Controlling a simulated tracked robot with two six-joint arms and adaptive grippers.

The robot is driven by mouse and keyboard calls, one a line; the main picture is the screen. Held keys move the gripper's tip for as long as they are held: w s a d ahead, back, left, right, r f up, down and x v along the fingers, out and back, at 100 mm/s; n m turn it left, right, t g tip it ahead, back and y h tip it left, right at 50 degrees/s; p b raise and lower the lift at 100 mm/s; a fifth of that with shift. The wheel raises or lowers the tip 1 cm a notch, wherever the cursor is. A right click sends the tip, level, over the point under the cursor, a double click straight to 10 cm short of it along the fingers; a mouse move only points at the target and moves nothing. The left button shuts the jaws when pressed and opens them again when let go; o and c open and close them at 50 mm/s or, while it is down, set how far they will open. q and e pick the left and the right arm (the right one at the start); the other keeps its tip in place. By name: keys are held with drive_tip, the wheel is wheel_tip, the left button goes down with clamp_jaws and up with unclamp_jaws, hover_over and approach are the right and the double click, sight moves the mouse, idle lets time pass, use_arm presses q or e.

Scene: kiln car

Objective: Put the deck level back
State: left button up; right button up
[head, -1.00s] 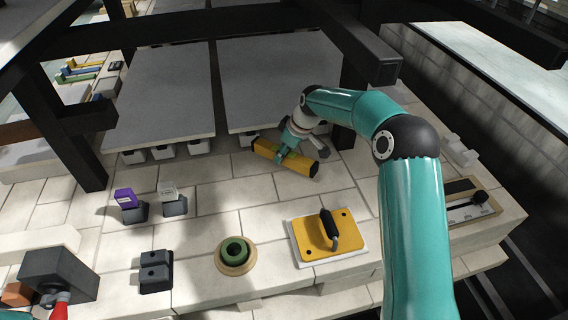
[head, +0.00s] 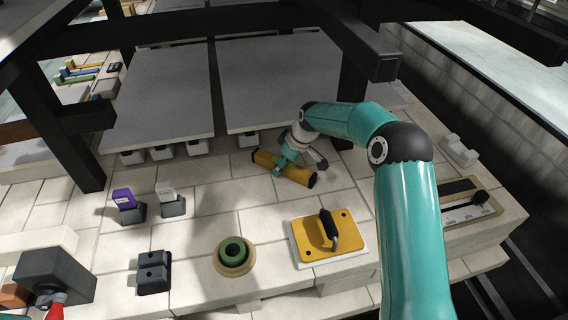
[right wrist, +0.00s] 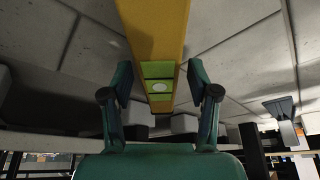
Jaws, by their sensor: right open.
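The deck level is a yellow bar with black ends (head: 299,176), lying on the pale brick deck just in front of the grey shelves in the head view. In the right wrist view the level (right wrist: 153,30) runs from the top edge down between my fingers, with a green window and a pale round spot on it. My right gripper (head: 280,170) is over the middle of the level. Its two fingers (right wrist: 160,98) stand apart on either side of the bar, with a gap at each side. My left gripper is not in view.
A yellow plate with a black handle (head: 303,240), a green ring (head: 233,252) and grey blocks (head: 153,273) stand nearer. A purple-topped block (head: 124,197) is at left, a slider panel (head: 460,205) at right. Black posts (head: 355,95) rise beside the shelves. Bare brick lies around the level.

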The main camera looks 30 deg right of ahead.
drive_tip(key=p+v, duration=0.2)
drive_tip(key=v, duration=1)
drive_tip(key=shift+d, duration=0.1)
